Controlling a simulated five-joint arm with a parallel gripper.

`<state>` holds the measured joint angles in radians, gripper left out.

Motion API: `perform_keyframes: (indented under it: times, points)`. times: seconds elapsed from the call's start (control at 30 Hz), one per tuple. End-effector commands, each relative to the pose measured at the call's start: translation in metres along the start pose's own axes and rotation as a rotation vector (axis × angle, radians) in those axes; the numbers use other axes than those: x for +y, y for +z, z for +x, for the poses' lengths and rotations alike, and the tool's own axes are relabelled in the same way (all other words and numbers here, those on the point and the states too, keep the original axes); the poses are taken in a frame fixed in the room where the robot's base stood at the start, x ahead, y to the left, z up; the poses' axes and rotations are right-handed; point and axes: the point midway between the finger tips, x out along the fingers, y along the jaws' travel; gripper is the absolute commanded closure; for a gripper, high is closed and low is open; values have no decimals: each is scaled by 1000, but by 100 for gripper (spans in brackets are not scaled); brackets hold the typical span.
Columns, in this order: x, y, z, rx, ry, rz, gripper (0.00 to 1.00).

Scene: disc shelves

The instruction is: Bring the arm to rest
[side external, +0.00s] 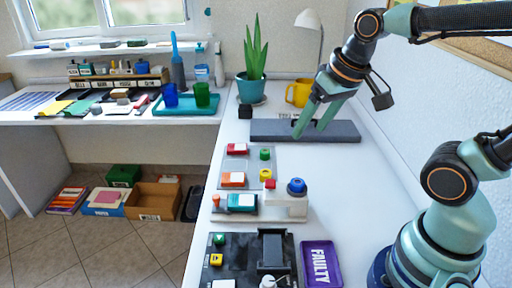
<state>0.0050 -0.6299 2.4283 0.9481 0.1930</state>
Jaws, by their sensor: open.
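My gripper (312,120) is at the upper right of the side external view. Its two pale green fingers point down and are apart, with nothing visible between them. It is over or close above a dark grey flat slab (345,132) on the white table (360,190). I cannot tell whether the fingertips touch the slab. My arm reaches in from the right edge.
A plant in a teal pot (251,87), a yellow mug (298,92) and a white lamp (313,20) stand behind my gripper. Small coloured blocks and a blue knob (297,186) sit nearer. A purple "FAULTY" tray (321,264) lies at the front. The table's right middle is clear.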

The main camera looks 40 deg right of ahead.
Motion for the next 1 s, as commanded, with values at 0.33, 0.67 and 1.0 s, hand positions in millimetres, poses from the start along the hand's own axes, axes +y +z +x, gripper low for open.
perform_keyframes:
  times: [0.33,0.67,1.0]
  points:
    - [-1,3,-8,98,-12,-202,27]
    - [-1,3,-8,96,-11,-198,27]
    - [-1,3,-8,96,-11,-197,27]
